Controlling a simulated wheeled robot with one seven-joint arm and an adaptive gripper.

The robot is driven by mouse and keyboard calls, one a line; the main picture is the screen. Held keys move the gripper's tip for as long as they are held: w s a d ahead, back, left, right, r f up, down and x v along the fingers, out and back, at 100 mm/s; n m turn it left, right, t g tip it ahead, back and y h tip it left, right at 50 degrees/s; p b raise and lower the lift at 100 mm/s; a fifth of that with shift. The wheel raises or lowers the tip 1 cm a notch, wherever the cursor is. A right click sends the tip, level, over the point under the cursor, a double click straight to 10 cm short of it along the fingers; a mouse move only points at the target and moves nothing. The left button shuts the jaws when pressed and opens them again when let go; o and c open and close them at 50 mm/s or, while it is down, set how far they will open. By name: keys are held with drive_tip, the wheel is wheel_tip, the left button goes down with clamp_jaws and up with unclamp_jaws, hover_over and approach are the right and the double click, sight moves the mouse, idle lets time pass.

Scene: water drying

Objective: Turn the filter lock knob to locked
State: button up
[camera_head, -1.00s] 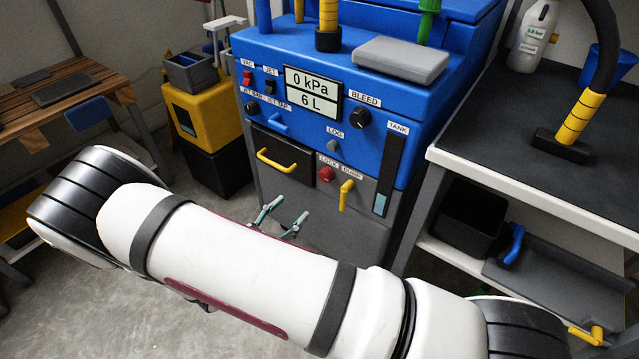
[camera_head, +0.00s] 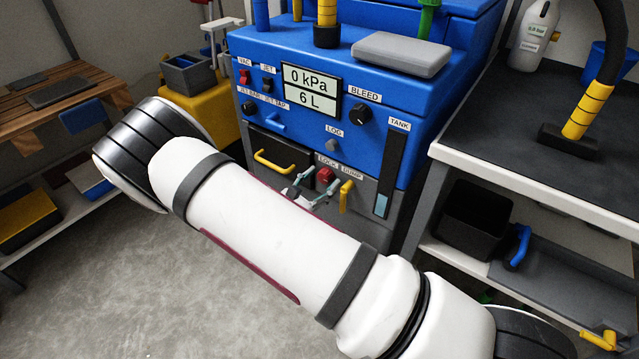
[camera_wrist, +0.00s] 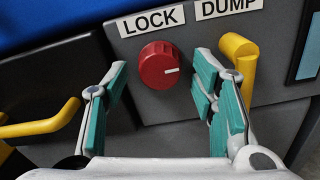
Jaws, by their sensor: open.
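The red lock knob (camera_wrist: 158,64) sits under the LOCK label (camera_wrist: 152,20) on the dark front panel in the wrist view. A white mark on its face points to the right. My gripper (camera_wrist: 158,88) is open, with one green-padded finger to the left of the knob and one to the right. Both fingers look apart from the knob. In the head view, the knob (camera_head: 325,174) shows just above my gripper (camera_head: 312,192). My white arm hides the lower part of the machine.
The yellow DUMP handle (camera_wrist: 240,62) is close beside my right finger. A yellow drawer handle (camera_wrist: 42,122) is left of my left finger. The tank gauge (camera_head: 388,170) is farther right. A shelf table (camera_head: 540,180) stands at the right.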

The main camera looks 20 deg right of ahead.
drive_tip(key=c, duration=1.1)
drive_tip(key=shift+c, duration=0.2)
drive_tip(key=shift+n+p, duration=0.4)
drive_tip(key=n+p, duration=0.2)
drive_tip(key=shift+r+n, duration=0.1)
drive_tip(key=shift+n, duration=0.3)
drive_tip(key=n+p, duration=0.3)
drive_tip(key=n, duration=0.1)
drive_tip(key=shift+s+n, duration=0.1)
drive_tip(key=shift+n, duration=0.2)
drive_tip(key=n+p, duration=0.1)
drive_tip(key=n, duration=0.3)
drive_tip(key=shift+d+n, duration=0.1)
drive_tip(key=shift+n, duration=0.2)
drive_tip(key=n+p, duration=0.1)
drive_tip(key=n, duration=0.3)
drive_tip(key=shift+s+n, duration=0.1)
drive_tip(key=shift+n, duration=0.2)
